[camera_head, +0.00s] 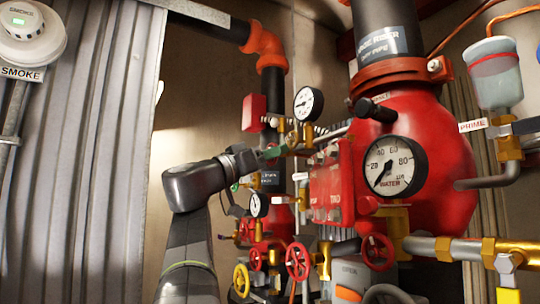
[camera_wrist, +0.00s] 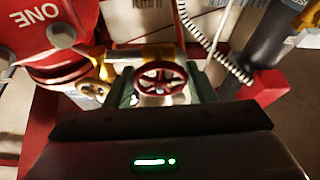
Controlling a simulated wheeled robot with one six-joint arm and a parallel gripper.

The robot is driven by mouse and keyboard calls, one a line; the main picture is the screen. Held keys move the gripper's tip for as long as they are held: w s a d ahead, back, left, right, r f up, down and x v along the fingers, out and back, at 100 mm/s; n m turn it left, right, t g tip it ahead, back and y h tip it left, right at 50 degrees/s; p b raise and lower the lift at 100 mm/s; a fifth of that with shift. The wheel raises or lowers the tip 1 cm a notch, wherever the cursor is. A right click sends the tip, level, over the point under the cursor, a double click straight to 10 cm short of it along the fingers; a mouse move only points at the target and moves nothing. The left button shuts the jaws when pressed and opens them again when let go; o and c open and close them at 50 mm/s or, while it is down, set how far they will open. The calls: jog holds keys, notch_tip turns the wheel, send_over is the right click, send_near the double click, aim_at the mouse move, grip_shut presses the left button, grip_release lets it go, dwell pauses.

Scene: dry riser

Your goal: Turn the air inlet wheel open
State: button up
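In the wrist view a red handwheel (camera_wrist: 160,78) with a pale hub sits on brass fittings, straight ahead of my gripper (camera_wrist: 163,92). One greenish finger is on each side of the wheel, set apart; I cannot tell whether they touch its rim. No label names it as the air inlet wheel. In the head view my gripper (camera_head: 274,152) is at the upper pipework, left of the red valve body, and its fingertips are small and partly hidden. I cannot pick out that same wheel there.
A red valve body (camera_head: 425,140) with a water gauge (camera_head: 395,167) stands at the right. Red wheels (camera_head: 297,261) (camera_head: 377,251) and a yellow wheel (camera_head: 241,280) sit lower. In the wrist view a brass wheel (camera_wrist: 92,91) and a coiled cord (camera_wrist: 222,58) are close by.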

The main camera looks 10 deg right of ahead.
jog(key=shift+n+t, duration=0.5)
jog(key=shift+n, duration=0.6)
jog(key=o, duration=1)
jog(key=shift+r+b+v, duration=0.15)
jog(key=shift+b+v, duration=1.3)
jog(key=shift+v, duration=2)
jog(key=shift+r+b+v, duration=0.1)
jog(key=shift+b+v, duration=1.35)
jog(key=shift+v, duration=2)
jog(key=shift+s, duration=0.1)
